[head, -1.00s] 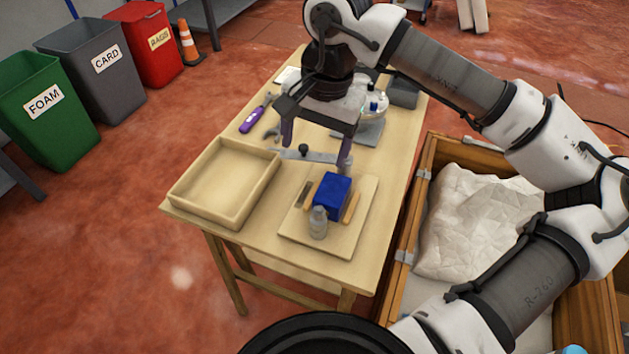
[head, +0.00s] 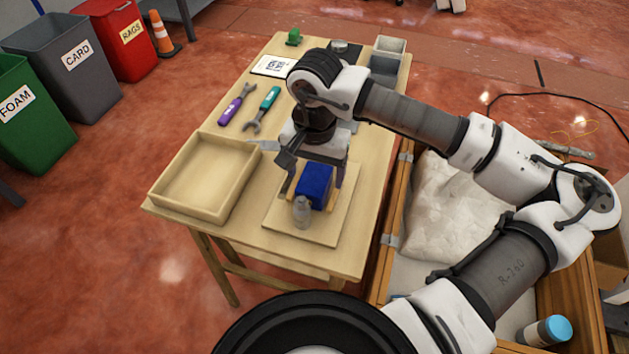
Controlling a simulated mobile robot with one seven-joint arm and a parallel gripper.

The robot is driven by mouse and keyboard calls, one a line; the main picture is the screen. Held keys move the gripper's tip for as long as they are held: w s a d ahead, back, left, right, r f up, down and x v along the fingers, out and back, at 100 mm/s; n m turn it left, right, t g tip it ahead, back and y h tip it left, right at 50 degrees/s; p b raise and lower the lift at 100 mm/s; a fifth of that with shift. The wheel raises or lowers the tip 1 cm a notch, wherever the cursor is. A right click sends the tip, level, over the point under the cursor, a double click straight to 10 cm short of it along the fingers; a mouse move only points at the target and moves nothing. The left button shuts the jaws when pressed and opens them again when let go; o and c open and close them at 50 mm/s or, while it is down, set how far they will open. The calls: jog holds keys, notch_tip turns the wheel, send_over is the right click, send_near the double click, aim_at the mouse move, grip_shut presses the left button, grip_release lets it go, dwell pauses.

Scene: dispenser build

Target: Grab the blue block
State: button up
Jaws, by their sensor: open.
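The blue block (head: 314,187) stands on a light wooden board (head: 322,233) on the table. My wrist hides part of the table behind the block.
An empty wooden tray (head: 208,208) sits left of the board. Purple (head: 231,110) and teal-handled (head: 269,98) tools lie behind it. A wooden crate (head: 391,237) with crumpled paper (head: 437,213) stands right of the table. Bins stand at far left.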

jog(key=shift+f, duration=1.45)
jog(key=shift+r, duration=0.1)
jog(key=c, duration=1.5)
